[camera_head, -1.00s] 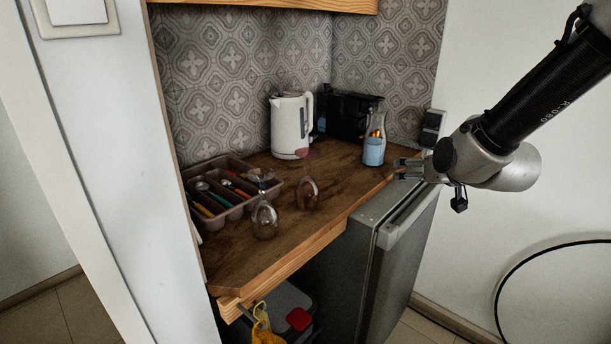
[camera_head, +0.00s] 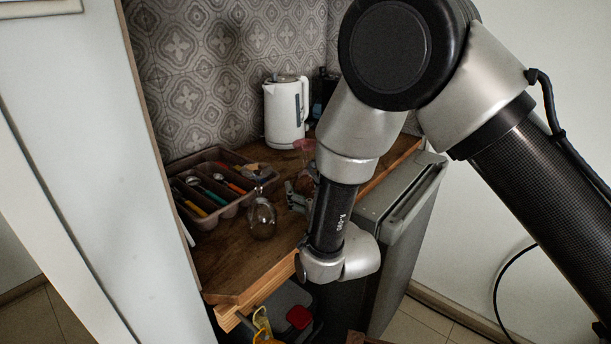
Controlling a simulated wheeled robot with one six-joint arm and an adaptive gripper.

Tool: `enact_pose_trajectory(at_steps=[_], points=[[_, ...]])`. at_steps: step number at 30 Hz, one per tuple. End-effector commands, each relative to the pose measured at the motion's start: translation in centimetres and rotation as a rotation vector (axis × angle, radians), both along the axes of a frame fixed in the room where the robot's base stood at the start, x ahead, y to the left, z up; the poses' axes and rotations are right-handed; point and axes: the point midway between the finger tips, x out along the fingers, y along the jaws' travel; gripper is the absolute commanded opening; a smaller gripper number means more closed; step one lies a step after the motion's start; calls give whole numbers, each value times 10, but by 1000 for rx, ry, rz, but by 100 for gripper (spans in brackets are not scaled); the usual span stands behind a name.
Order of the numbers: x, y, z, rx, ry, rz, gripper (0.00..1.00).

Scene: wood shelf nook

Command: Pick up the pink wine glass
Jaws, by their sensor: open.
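The pink wine glass (camera_head: 303,146) stands upside down on the wooden counter, its pink foot up. My wrist and arm hide much of its bowl. My gripper (camera_head: 293,196) is open, low over the counter at the glass's bowl. One finger shows to the left of the bowl; the rest is behind my arm. I cannot tell whether the fingers touch the glass or stand around it.
A clear upside-down glass (camera_head: 262,218) stands close to the left of my gripper. A cutlery tray (camera_head: 233,206) lies further left and a white kettle (camera_head: 284,112) stands behind. The wooden counter (camera_head: 235,262) is clear at the front left. A grey fridge (camera_head: 408,222) stands at the right.

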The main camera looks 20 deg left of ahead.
Motion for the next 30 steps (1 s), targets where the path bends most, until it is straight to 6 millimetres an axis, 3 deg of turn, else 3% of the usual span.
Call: enact_pose_trajectory(at_steps=[4,12,25,30], points=[[15,11,0,1,2,-2,80],[18,14,0,-1,2,0,80],[18,13,-1,-2,2,0,2],[18,14,-1,-2,4,1,0]])
